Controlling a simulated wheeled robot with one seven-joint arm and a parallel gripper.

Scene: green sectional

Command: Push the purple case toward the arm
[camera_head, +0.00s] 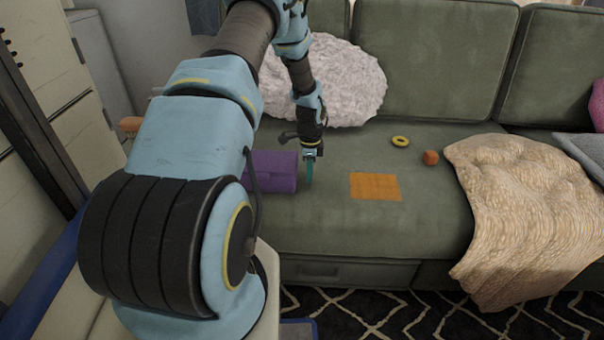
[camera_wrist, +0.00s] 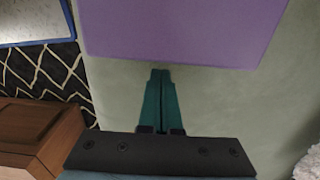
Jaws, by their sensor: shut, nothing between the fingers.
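The purple case (camera_head: 274,171) lies on the green sofa seat, partly hidden behind my arm in the head view. In the wrist view the purple case (camera_wrist: 180,30) fills the top of the picture. My gripper (camera_head: 309,178) is shut and empty, pointing down beside the right side of the case, low over the seat. In the wrist view its teal fingers (camera_wrist: 161,90) are together, with their tips close to the near edge of the case. I cannot tell whether they touch it.
An orange square (camera_head: 375,186) lies on the seat to the right, with a yellow ring (camera_head: 400,141) and an orange ball (camera_head: 430,157) behind it. A beige blanket (camera_head: 530,215) drapes over the right. A white fluffy cushion (camera_head: 335,85) stands behind my gripper.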

